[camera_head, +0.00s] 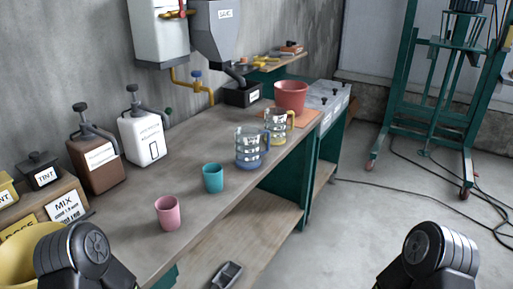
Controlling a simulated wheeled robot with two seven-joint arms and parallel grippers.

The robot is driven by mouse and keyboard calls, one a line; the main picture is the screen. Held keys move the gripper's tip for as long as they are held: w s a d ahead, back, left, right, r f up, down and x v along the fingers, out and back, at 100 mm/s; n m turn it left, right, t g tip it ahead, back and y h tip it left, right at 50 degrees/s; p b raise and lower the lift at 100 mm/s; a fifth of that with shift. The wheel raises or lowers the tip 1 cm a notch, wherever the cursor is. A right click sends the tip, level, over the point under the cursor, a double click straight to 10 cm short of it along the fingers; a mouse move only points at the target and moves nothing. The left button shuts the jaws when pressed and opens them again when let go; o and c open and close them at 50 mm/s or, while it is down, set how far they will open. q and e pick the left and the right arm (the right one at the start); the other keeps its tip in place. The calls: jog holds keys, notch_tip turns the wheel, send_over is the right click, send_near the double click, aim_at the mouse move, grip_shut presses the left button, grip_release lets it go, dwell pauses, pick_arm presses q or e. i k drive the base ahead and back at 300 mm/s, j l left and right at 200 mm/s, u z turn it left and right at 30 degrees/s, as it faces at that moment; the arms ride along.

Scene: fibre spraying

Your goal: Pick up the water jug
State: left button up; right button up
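Two clear jugs stand upright on the workbench. The nearer jug (251,147) has a blue base and blue handle; the farther jug (276,127) has a yellow base and yellow handle. I cannot read any label telling which is the water jug. Both handles point right. The farther jug is partly behind the nearer one. Only dark rounded links of my two arms show, at the bottom left and bottom right corners. Both grippers are out of view, and neither arm touches a jug.
A teal cup (213,178) and a pink cup (169,213) stand nearer on the workbench (195,200). A red bucket (291,97) stands behind the jugs. Brown (96,160) and white (145,138) pump containers line the wall. A dark object (227,275) lies on the lower shelf.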

aim_at(248, 152)
jog(key=i+l+z, duration=0.15)
jog(key=i+l, duration=0.2)
jog(key=i+l+z, duration=0.2)
jog(key=i, duration=0.25)
jog(key=i+l+z, duration=0.15)
jog(key=i+l, duration=0.15)
jog(key=i, duration=0.1)
